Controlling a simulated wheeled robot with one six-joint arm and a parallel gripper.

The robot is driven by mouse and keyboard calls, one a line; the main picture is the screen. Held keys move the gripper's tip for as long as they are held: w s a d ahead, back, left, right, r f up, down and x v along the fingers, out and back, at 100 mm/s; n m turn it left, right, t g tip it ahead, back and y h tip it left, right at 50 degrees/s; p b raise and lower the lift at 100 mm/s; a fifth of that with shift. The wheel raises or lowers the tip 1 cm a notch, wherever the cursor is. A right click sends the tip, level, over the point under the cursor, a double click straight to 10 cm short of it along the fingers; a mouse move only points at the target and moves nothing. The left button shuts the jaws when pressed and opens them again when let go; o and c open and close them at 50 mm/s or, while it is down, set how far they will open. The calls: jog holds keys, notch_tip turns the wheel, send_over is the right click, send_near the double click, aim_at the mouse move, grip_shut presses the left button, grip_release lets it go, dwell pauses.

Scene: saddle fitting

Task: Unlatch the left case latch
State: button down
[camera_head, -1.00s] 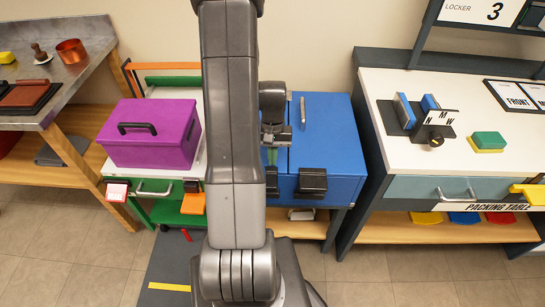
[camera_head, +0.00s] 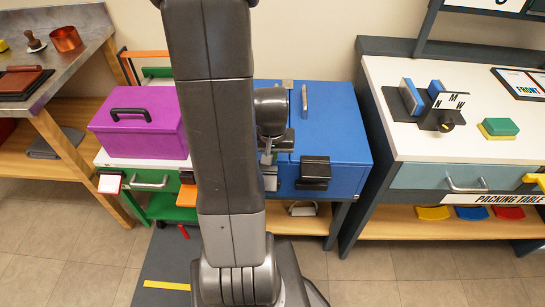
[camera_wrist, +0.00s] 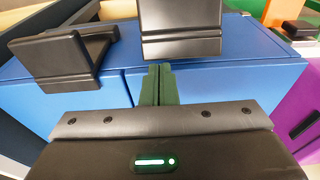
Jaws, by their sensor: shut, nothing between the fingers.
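The blue case (camera_head: 340,125) stands in the middle of the head view, partly hidden by my arm. Its right latch (camera_head: 315,172) is black and sits on the front edge; in the wrist view it is at the left (camera_wrist: 65,52). The left latch (camera_wrist: 180,28) is black and at the top middle of the wrist view; in the head view only part shows beside my arm. My gripper (camera_wrist: 158,72) is shut and empty, its green fingers together and pointing at the left latch, just below it in the picture. Whether they touch it I cannot tell.
A purple box (camera_head: 140,125) with a black handle stands left of the case. The packing table (camera_head: 410,148) stands close on the right. A metal-topped bench (camera_head: 85,45) is at the far left. Open floor (camera_head: 90,250) lies in front.

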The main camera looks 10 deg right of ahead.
aim_at(272, 181)
jog(key=shift+s+a+f+t+h+b, duration=0.25)
jog(key=shift+s+t+b, duration=0.5)
jog(key=shift+b, duration=0.65)
jog(key=shift+s+a+f+t+h+b, duration=0.25)
jog(key=shift+s+t+b, duration=0.5)
jog(key=shift+b, duration=0.65)
jog(key=shift+s+a+f+t+h+b, duration=0.1)
jog(key=shift+s+a+f+t+b, duration=0.3)
jog(key=shift+s+b, duration=0.75)
jog(key=shift+s+f+b, duration=0.1)
jog(key=shift+s+b, duration=0.15)
jog(key=shift+b, duration=0.6)
jog(key=shift+s+f, duration=0.15)
jog(key=shift+s, duration=0.05)
jog(key=r+p, duration=0.1)
jog(key=w+r+p, duration=0.1)
jog(key=r, duration=0.1)
jog(key=w+r+p, duration=0.1)
jog(key=r, duration=0.1)
jog(key=shift+w+d+p, duration=0.25)
jog(key=shift+d+p, duration=0.05)
jog(key=shift+d, duration=0.05)
jog(key=s+p+v, duration=0.1)
jog(key=p+v, duration=0.5)
jog(key=v, duration=0.2)
jog(key=shift+a, duration=0.15)
jog(key=shift+f, duration=0.15)
